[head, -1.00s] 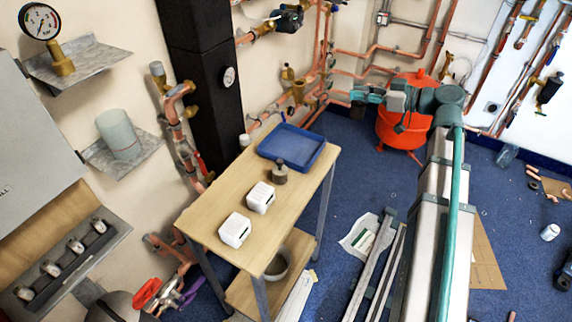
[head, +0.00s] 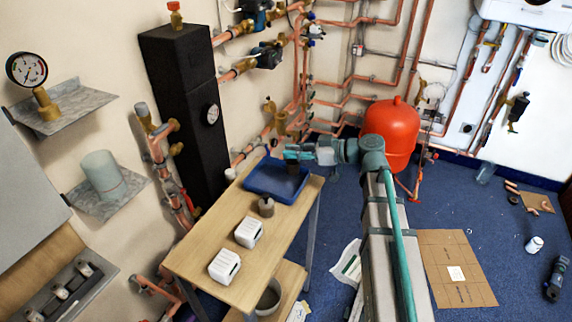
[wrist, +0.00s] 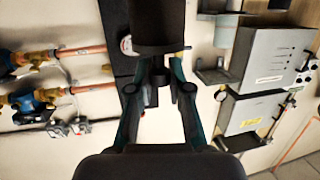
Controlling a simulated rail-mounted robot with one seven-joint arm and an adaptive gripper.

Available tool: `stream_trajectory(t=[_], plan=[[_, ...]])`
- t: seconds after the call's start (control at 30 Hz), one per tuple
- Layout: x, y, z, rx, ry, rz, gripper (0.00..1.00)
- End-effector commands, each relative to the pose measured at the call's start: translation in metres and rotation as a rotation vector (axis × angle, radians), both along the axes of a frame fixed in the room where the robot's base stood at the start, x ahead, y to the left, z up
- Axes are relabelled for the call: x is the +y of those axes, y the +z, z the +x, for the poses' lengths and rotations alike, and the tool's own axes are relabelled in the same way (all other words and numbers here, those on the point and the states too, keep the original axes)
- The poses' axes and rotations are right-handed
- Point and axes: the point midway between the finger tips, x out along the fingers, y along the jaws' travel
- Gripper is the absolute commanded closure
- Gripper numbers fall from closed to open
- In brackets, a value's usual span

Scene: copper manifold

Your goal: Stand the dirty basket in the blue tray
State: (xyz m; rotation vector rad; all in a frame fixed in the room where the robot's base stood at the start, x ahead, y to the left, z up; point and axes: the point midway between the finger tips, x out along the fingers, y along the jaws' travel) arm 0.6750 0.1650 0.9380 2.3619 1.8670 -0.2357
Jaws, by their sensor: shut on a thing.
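The blue tray (head: 258,188) lies at the far end of the wooden trolley top in the head view. My gripper (head: 290,153) is above the tray's far side, reaching in from the right. In the wrist view my gripper (wrist: 159,70) is shut on a dark cylinder, the dirty basket (wrist: 158,28), which fills the top middle. In the head view a dark shape below the jaws, seen against the tray, appears to be the basket. I cannot tell whether it touches the tray floor.
A small grey-brown pot (head: 266,206) stands just in front of the tray. Two white boxes (head: 248,232) (head: 224,266) stand nearer on the trolley top (head: 197,252). A tall black column (head: 183,110) and copper pipes are behind the trolley. A red tank (head: 390,135) stands to the right.

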Motion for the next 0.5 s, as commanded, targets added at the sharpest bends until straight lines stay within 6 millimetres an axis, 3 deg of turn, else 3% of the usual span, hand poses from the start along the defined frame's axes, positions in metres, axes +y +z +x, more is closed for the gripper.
stream_trajectory(t=[0.5], plan=[[0.020, -0.038, 0.000, 0.002, 0.000, 0.001, 1.00]])
